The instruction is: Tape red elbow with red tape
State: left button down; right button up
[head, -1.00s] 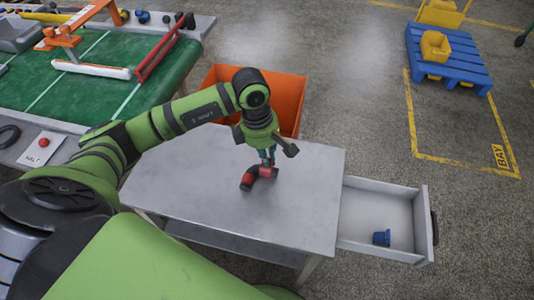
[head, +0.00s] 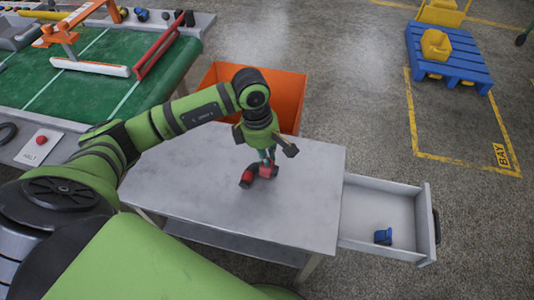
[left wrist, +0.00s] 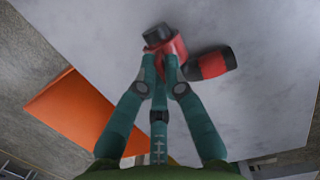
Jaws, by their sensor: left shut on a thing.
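A red and black elbow piece (head: 246,182) lies on the grey table under my left gripper (head: 265,162). In the left wrist view, my left gripper (left wrist: 167,62) has its teal fingertips close together on a red part (left wrist: 180,46) with a black end at the top. A red and black cylindrical part (left wrist: 211,64) lies just right of the fingertips. I cannot tell whether the two parts are joined, or which is elbow and which is tape. The fingers hide some of the held part. My right gripper is not in view.
The grey table (head: 200,190) is otherwise clear. An open drawer (head: 410,190) at its right holds a small blue object (head: 383,237). An orange bin (head: 290,88) stands behind the table. A green-topped bench (head: 100,75) is at the left.

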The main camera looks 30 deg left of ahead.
pick_arm(q)
jog(key=shift+f, duration=0.25)
jog(key=c, duration=1.3)
grip_release()
jog(key=shift+o, duration=0.2)
jog(key=shift+r, duration=0.15)
notch_tip(320, 180, up, 12)
jog(key=a, duration=0.1)
jog(key=shift+s+a, duration=0.2)
jog(key=shift+a, duration=0.2)
